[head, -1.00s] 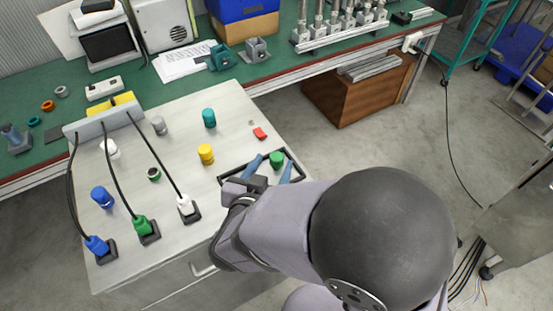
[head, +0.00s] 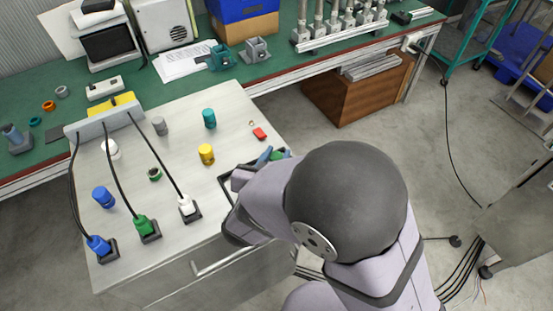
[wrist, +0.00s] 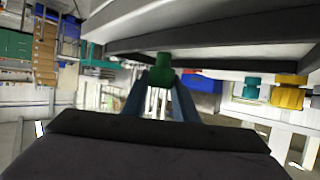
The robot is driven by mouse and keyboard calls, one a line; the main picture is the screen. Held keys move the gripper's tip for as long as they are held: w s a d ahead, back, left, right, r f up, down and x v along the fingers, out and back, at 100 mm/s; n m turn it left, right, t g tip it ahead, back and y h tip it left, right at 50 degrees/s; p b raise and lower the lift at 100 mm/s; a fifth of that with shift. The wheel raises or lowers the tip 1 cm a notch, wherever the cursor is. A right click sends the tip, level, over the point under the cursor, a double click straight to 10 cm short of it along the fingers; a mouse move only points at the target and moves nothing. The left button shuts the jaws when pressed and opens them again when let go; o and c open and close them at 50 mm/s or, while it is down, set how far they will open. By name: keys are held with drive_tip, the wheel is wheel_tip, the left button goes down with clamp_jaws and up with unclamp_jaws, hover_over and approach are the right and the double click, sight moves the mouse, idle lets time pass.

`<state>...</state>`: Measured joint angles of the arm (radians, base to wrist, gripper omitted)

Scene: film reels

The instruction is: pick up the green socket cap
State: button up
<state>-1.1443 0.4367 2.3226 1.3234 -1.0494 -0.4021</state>
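My gripper (head: 271,154) is mostly hidden behind my arm in the head view.
Yellow (head: 206,154), teal (head: 209,118) and blue (head: 103,197) caps stand on the cabinet top (head: 185,150), with a red piece (head: 260,133). Blue, green (head: 145,227) and white plugs with black cables sit at the front left. A green bench (head: 150,75) runs behind.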

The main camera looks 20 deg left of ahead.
sight(274, 157)
drive_tip(key=shift+c, duration=0.4)
wheel_tip(274, 157, up, 10)
drive_tip(key=shift+f+p, duration=0.1)
drive_tip(key=shift+p, duration=0.5)
drive_tip(key=s+a+f+n+y+p, duration=0.1)
drive_tip(key=s+a+n+y+p, duration=0.1)
drive_tip(key=a, duration=0.5)
drive_tip(key=s+a+f+n+g+y+p, duration=0.1)
drive_tip(key=s+a+f+n+y+p, duration=0.1)
drive_tip(key=a, duration=0.5)
drive_tip(key=s+a+f+n+g+y+p, duration=0.1)
drive_tip(key=s+a+n+y+p, duration=0.1)
drive_tip(key=a, duration=0.5)
drive_tip(key=shift+s+f+y, duration=0.25)
drive_tip(key=shift+s+y, duration=0.2)
drive_tip(key=shift+y, duration=0.15)
drive_tip(key=s+a+r+n+g+y, duration=0.1)
drive_tip(key=s+a+n+g+y, duration=0.1)
drive_tip(key=a, duration=0.6)
drive_tip(key=shift+s+a+r+n+y, duration=0.35)
drive_tip(key=shift+s+n, duration=0.25)
drive_tip(key=shift+s, duration=0.3)
